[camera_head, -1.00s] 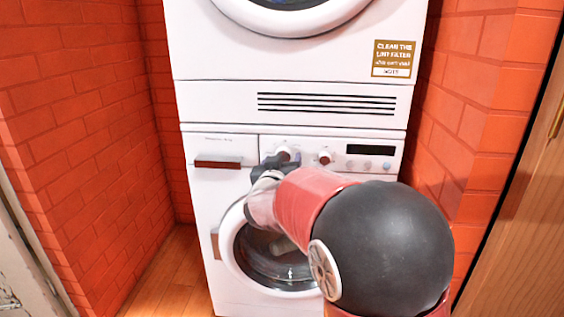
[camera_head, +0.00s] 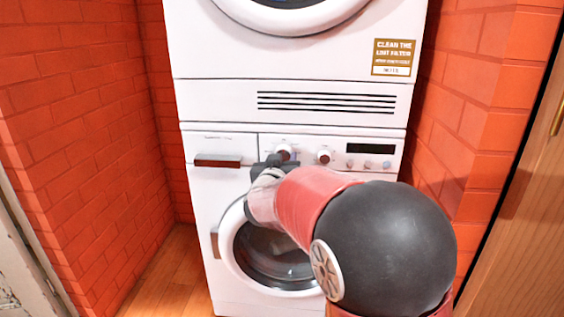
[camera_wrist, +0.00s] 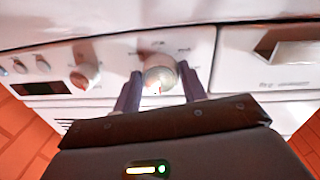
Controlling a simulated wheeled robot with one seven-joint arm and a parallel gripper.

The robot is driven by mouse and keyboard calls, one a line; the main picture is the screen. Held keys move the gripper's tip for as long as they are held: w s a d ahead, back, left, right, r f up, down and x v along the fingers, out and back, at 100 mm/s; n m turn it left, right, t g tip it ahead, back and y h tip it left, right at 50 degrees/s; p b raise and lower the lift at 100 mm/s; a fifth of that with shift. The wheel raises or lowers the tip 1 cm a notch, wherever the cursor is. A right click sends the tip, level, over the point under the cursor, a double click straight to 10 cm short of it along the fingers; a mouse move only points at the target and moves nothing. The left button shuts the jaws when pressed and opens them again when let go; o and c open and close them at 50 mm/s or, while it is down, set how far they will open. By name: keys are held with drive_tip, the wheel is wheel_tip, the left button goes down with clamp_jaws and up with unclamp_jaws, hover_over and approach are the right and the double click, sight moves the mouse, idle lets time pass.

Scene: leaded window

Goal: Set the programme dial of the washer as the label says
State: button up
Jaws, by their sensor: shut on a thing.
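The white washer (camera_head: 232,185) stands below the dryer. Its panel has two round dials: a left dial (camera_head: 284,152) and a right dial (camera_head: 324,156). My gripper (camera_head: 277,160) reaches the left dial from below in the head view. In the wrist view my gripper (camera_wrist: 160,84) has one finger on each side of the left dial (camera_wrist: 160,73) and is shut on it. The right dial (camera_wrist: 84,77) stands free there. The marks around the dials are too small to read, and the left dial's pointer is not clear.
A brown label (camera_head: 394,57) on the dryer (camera_head: 215,50) reads "CLEAN THE LINT FILTER". A dark display (camera_head: 371,149) and small buttons sit right of the dials. A brown drawer handle (camera_head: 218,160) is to the left. Red brick walls (camera_head: 85,130) close in both sides.

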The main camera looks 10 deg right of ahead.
drive_tip(key=shift+d+r+m+t+y+b, duration=0.15)
drive_tip(key=shift+m+y+b, duration=0.25)
drive_tip(key=shift+m+b, duration=3.5)
drive_tip(key=shift+a+r+m+t+y+b, duration=0.1)
drive_tip(key=shift+m+y+b, duration=0.35)
drive_tip(key=shift+m, duration=6.7)
drive_tip(key=shift+d+r+m+t+y+b, duration=0.25)
drive_tip(key=shift+m+b, duration=1.95)
drive_tip(key=shift+m, duration=3.35)
drive_tip(key=shift+a+f, duration=0.2)
drive_tip(key=o, duration=1)
drive_tip(key=shift+r, duration=0.1)
drive_tip(key=shift+s, duration=0.1)
